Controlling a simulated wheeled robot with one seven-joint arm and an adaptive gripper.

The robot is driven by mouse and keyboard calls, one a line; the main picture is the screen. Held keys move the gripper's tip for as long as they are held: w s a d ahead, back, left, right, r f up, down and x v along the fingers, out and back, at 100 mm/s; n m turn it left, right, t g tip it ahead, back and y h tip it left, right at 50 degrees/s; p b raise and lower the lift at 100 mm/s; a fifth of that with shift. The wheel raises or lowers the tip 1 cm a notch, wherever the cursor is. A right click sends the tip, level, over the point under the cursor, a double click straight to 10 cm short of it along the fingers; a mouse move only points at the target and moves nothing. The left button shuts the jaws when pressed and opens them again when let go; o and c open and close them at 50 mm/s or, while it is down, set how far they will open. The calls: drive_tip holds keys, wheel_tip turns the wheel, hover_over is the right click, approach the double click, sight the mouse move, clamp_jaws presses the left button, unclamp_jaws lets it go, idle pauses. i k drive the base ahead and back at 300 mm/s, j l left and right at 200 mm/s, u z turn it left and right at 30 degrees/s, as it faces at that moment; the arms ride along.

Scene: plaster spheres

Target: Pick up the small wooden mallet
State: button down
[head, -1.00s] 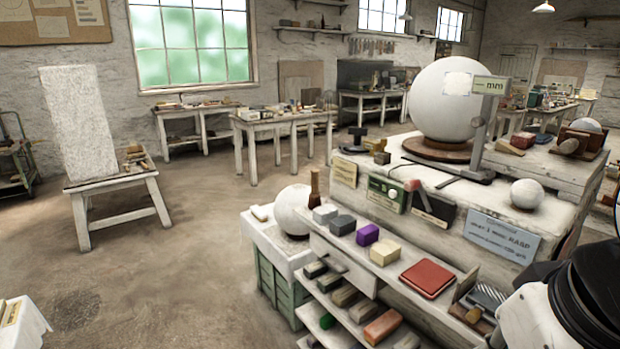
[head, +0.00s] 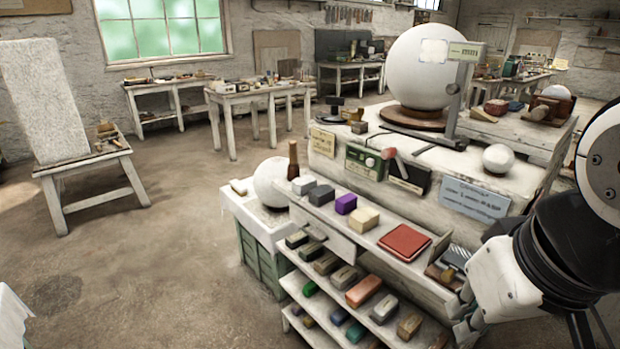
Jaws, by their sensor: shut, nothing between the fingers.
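I cannot make out the small wooden mallet for certain. An upright brown wooden piece shaped like a handle (head: 293,160) stands beside the lower white sphere (head: 271,184), at the left end of the shelf unit. A small wooden piece (head: 456,257) lies at the right end of the top shelf, too small to name. My gripper (head: 464,333) shows in part at the lower right, below my white wrist, in front of the shelf unit's right end. It is shut and holds nothing. Its fingertips are hard to make out.
The shelf unit holds coloured blocks (head: 364,218) and a red flat box (head: 404,243). A large white sphere (head: 424,70) and a gauge stand (head: 460,95) rise on the bench behind. A small sphere (head: 498,158) sits near the bench's edge. The floor at left is open.

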sight(293, 169)
drive_tip(key=i+j, duration=0.75)
drive_tip(key=j, duration=0.1)
